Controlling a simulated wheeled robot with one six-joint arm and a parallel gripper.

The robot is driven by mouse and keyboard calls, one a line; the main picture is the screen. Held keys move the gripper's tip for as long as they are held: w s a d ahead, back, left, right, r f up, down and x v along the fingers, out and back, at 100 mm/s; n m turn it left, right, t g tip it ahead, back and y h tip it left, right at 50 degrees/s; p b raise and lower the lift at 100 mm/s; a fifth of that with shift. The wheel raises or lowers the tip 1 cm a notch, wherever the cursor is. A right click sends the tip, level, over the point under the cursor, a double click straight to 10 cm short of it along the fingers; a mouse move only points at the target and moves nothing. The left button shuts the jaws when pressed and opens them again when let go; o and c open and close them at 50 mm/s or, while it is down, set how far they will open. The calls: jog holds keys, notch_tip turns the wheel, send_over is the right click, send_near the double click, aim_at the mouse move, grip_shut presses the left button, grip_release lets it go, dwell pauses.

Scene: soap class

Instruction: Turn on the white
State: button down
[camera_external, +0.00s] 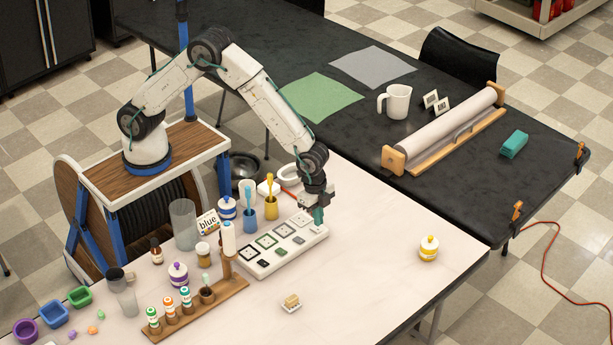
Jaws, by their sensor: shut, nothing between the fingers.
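A long white panel (250,271) lies at an angle on the pale table, with several square green, grey and dark patches along its top. Smaller dark patches show along its near side. My gripper (319,220) points down over the panel's far right end, with its teal fingertips together and empty. The tips are at or just above the panel surface; I cannot tell whether they touch it. The gripper partly hides that end of the panel. Which patch or switch is white, and whether anything is lit, is too small to tell.
Left of the panel stand a wooden rack (187,322) with small bottles, a "blue" card (208,223) and jars. Yellow (271,207) and blue (249,220) cups stand behind it. A yellow-banded jar (428,248) is at right. The table front right is mostly clear.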

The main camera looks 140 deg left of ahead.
aim_at(319, 230)
jog(key=shift+w+f, duration=0.1)
jog(key=shift+f, duration=0.85)
jog(key=shift+f, duration=0.25)
jog(key=shift+s+r, duration=0.25)
jog(key=shift+s, duration=0.5)
notch_tip(319, 230, up, 14)
jog(key=w, duration=0.1)
jog(key=shift+w, duration=0.4)
